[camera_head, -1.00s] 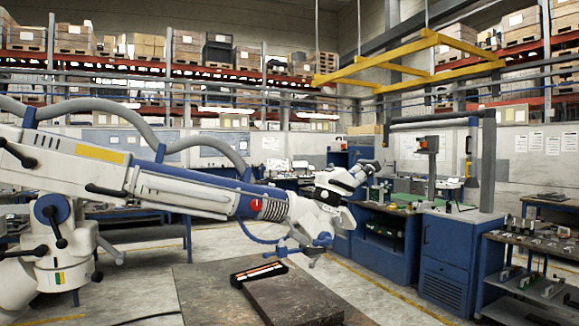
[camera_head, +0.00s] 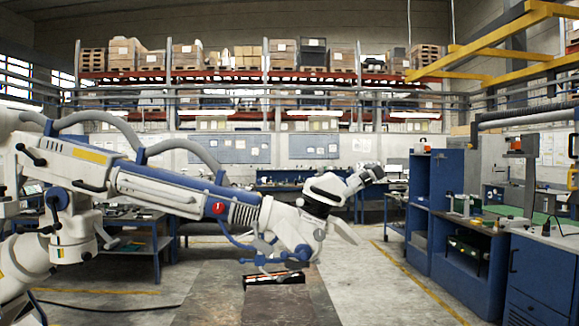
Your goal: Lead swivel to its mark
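The white and blue microscope arm (camera_head: 165,190) reaches in from the left across the middle of the view. It has a red button on its blue section. Its microscope head (camera_head: 325,192) hangs at the right end, with dark eyepieces pointing up and right and blue handles below. A black tray-like piece with orange and white stripes (camera_head: 290,279) lies below the head, partly hidden by it. I cannot tell whether this is the mark. Neither of my grippers is in view.
A brown and grey flat surface (camera_head: 215,300) lies under the head. Blue cabinets (camera_head: 470,245) and a workbench stand at the right. A yellow overhead frame (camera_head: 500,45) is at the upper right. Shelves with boxes line the back. Open concrete floor lies between.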

